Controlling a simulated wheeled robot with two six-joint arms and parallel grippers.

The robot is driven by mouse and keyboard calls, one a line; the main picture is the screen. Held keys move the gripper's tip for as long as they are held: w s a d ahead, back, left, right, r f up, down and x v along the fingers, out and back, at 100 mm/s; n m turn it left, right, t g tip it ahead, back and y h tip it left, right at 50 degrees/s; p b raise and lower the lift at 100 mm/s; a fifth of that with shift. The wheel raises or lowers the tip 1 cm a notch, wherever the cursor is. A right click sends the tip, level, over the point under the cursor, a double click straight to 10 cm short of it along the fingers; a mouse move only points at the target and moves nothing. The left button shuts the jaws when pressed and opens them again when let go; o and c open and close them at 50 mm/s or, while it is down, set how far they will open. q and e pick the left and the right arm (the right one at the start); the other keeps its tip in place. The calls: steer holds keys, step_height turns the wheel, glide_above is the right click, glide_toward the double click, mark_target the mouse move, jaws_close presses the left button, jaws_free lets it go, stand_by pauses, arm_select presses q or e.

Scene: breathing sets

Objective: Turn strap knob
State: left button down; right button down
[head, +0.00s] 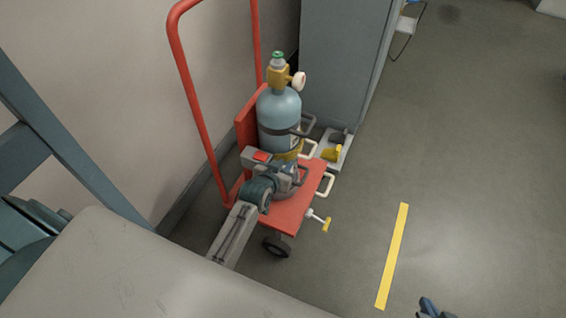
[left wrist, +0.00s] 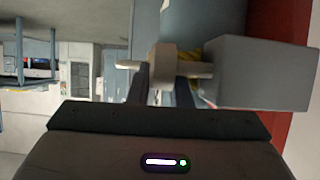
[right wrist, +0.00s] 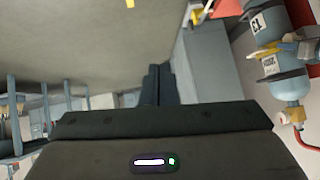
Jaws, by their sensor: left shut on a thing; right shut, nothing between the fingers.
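In the left wrist view a cream strap knob (left wrist: 163,68) with a pale crossbar sits between the two dark fingers of my left gripper (left wrist: 162,82), which is shut on it. A grey block (left wrist: 265,72) is beside the knob, and part of a yellow strap (left wrist: 189,56) shows behind it. In the head view my left gripper (head: 292,182) is at the lower part of a blue-grey cylinder (head: 278,108) on a red cart; the knob cannot be made out there. My right gripper (right wrist: 158,84) is shut and empty, away from the cart.
The red cart (head: 283,216) stands beside a wall and a grey cabinet (head: 340,60). A yellow-ended handle (head: 325,223) sticks out at its front. Yellow and dark pedals (head: 331,153) are behind it. Open floor with a yellow line (head: 392,255) lies to the right.

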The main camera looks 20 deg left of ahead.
arm_select(q)
steer(key=shift+w+r+g+p, duration=0.15)
steer(key=shift+g+p, duration=0.25)
steer(key=shift+p, duration=0.8)
steer(key=shift+g+p, duration=0.4)
steer(key=shift+p, duration=0.7)
arm_select(e)
steer(key=shift+s+d+r+n+g+h, duration=0.15)
steer(key=shift+s+d+r+g+h, duration=0.25)
steer(key=shift+d+r+g, duration=0.3)
steer(key=shift+s+d+r+n+g+h, duration=0.2)
steer(key=shift+s+d+r+g, duration=0.25)
steer(key=shift+g, duration=0.3)
steer(key=shift+s+d+r+n+g+h, duration=0.15)
steer(key=shift+s+d+r+g+h, duration=0.15)
steer(key=shift+s+d+r+g, duration=0.3)
arm_select(q)
steer(key=shift+f, duration=0.2)
arm_select(e)
steer(key=shift+w+g, duration=0.15)
steer(key=shift+g, duration=0.1)
arm_select(q)
steer(key=c, duration=1.3)
jaws_free()
